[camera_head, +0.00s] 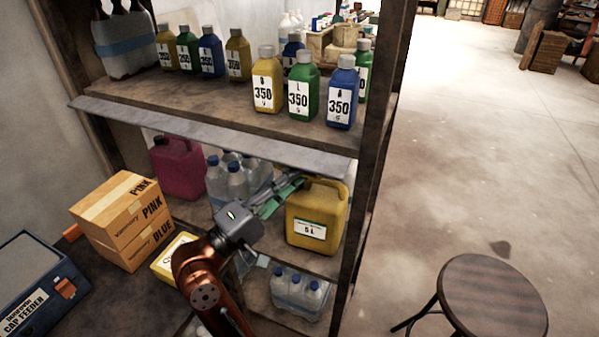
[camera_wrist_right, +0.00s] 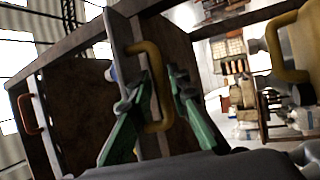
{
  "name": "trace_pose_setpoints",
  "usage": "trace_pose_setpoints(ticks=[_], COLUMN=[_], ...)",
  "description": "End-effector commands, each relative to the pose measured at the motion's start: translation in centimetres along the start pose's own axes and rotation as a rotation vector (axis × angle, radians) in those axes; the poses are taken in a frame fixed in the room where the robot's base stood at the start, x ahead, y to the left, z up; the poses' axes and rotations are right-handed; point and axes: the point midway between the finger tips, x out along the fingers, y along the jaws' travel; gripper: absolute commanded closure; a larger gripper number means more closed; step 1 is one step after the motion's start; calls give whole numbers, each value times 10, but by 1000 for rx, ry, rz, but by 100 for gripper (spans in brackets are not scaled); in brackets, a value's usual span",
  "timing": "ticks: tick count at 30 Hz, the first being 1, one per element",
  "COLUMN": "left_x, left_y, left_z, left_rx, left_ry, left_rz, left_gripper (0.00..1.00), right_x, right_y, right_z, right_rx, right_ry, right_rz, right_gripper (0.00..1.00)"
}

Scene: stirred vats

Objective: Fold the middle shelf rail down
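A long grey rail (camera_head: 200,133) runs along the front edge of the bottle shelf, the shelf above the jugs. Its exact tilt is hard to judge. My right gripper (camera_head: 298,182) is below the right part of this rail, in front of the yellow jug. In the right wrist view, my right gripper's green fingers (camera_wrist_right: 160,88) are spread apart on either side of a yellow loop handle (camera_wrist_right: 158,65). This handle appears to be on a pale strip (camera_wrist_right: 122,40), probably the rail. A firm grip does not show. My left gripper is out of view.
Several labelled bottles (camera_head: 303,92) stand on the shelf above the rail. The yellow jug (camera_head: 318,215), a magenta jug (camera_head: 177,168) and water bottles (camera_head: 237,184) stand below. Cardboard boxes (camera_head: 122,218) are at left. A round stool (camera_head: 492,297) stands at right on open floor.

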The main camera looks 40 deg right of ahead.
Motion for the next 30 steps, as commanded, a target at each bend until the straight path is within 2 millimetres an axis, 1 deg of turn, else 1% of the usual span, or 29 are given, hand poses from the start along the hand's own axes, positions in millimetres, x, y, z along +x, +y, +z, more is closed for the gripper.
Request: trace_pose_setpoints(ticks=[3, 6, 14, 22, 30], left_x=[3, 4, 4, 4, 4], left_y=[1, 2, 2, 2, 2], left_z=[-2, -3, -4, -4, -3], left_rx=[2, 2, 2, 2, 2], left_ry=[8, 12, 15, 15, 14], left_rz=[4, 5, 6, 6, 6], left_gripper=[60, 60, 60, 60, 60], right_x=[12, 17, 18, 18, 17], right_y=[0, 0, 1, 0, 1], right_z=[0, 0, 0, 0, 0], right_rx=[-2, -1, -1, -2, -3], right_ry=[0, 0, 0, 0, 1], right_rz=[1, 1, 2, 2, -2], right_gripper=[83, 83, 83, 100, 100])
